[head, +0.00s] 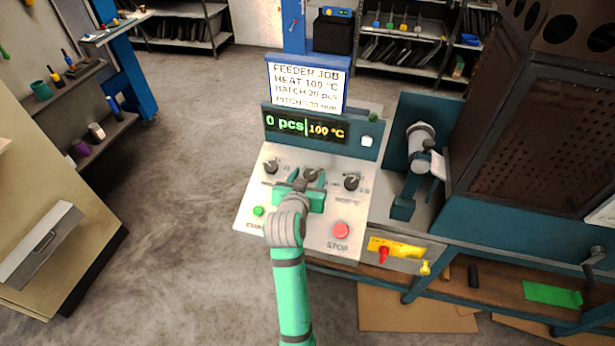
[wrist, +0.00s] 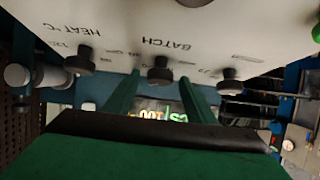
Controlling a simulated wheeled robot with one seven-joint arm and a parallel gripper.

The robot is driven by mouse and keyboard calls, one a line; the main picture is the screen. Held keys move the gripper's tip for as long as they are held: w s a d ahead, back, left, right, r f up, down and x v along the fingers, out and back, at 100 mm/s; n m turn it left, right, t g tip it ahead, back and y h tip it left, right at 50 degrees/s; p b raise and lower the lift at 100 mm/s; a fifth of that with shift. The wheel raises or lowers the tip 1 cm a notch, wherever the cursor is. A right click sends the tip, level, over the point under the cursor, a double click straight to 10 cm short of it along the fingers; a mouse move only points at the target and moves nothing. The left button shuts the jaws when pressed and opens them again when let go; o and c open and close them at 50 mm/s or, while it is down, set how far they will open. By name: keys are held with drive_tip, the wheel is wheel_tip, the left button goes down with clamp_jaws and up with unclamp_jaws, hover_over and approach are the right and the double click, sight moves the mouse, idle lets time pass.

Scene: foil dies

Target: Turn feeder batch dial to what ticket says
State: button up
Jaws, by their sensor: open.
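The feeder panel (head: 297,210) has a row of three black dials. The middle dial, the batch dial (head: 311,174), also shows in the wrist view (wrist: 160,70) beside the upside-down word BATCH. My gripper (head: 304,183) is at this dial. In the wrist view its open green fingers (wrist: 160,78) are on either side of the dial with gaps; contact is not visible. The ticket (head: 306,85) reads FEEDER JOB, HEAT 100 °C, BATCH 20 pcs and a blurred PITCH line. The display (head: 306,127) reads 0 pcs and 100 °C.
The heat dial (head: 351,182) is right of the batch dial; another dial (head: 271,166) is left. A green button (head: 258,211) and a red STOP button (head: 341,230) sit lower on the panel. A lever-like machine (head: 421,145) stands close on the right.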

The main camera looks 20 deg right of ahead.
drive_tip(key=c, duration=1)
drive_tip(key=shift+c, duration=0.2)
drive_tip(key=shift+s+n+t+y, duration=0.1)
drive_tip(key=shift+n+t+y, duration=0.4)
drive_tip(key=shift+n+y, duration=0.6)
drive_tip(key=o, duration=1)
drive_tip(key=shift+o, duration=0.2)
drive_tip(key=shift+d, duration=0.1)
